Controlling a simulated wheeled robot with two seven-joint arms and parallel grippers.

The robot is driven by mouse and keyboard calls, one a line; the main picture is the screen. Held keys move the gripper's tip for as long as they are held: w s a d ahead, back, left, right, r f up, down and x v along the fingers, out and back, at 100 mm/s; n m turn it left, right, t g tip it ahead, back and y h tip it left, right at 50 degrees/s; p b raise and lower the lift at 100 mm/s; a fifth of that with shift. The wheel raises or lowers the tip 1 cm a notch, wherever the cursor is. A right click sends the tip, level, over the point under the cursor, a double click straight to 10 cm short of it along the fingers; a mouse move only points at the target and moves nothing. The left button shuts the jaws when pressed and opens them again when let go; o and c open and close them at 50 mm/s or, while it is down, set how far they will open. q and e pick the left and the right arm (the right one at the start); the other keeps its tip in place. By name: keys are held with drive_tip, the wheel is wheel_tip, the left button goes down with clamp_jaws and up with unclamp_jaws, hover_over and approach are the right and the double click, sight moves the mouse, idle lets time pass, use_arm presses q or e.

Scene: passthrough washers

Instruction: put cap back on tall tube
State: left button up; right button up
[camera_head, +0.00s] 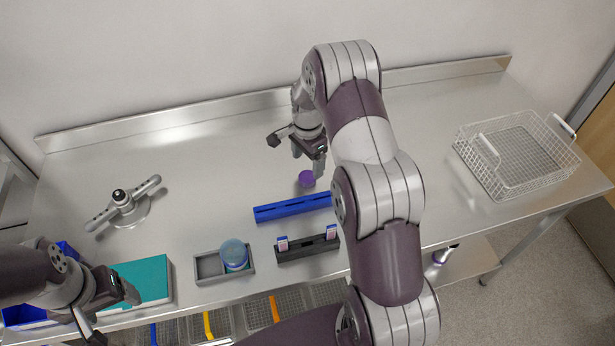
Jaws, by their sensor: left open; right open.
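A small purple round thing (306,178), which looks like the cap, is on the steel table near the middle. My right gripper (298,155) is open just behind and above it, with one finger close to it; whether they touch I cannot tell. I cannot clearly make out a tall tube; my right arm covers part of the table. A blue slotted rack (285,209) lies in front of the purple thing. My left gripper (113,312) is open and empty at the front left, by a teal-topped box (148,278).
A grey tray (208,267) holds a blue-lidded round container (234,254). A black rack (307,249) with two small upright pieces stands beside it. A grey metal fixture (124,205) is at the left, a white wire basket (515,155) at the right. The back left table is clear.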

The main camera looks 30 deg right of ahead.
sight(307, 176)
drive_tip(key=shift+s+f+p, duration=0.15)
drive_tip(key=shift+f+p, duration=0.2)
drive_tip(key=f, duration=0.2)
drive_tip(key=f+p, duration=0.1)
drive_tip(key=shift+s+a+f, duration=0.15)
drive_tip(key=shift+a+f, duration=0.05)
drive_tip(key=shift+f, duration=0.55)
drive_tip(key=shift+c, duration=0.3)
drive_tip(key=c, duration=1)
drive_tip(key=shift+r, duration=0.1)
drive_tip(key=shift+c, duration=0.2)
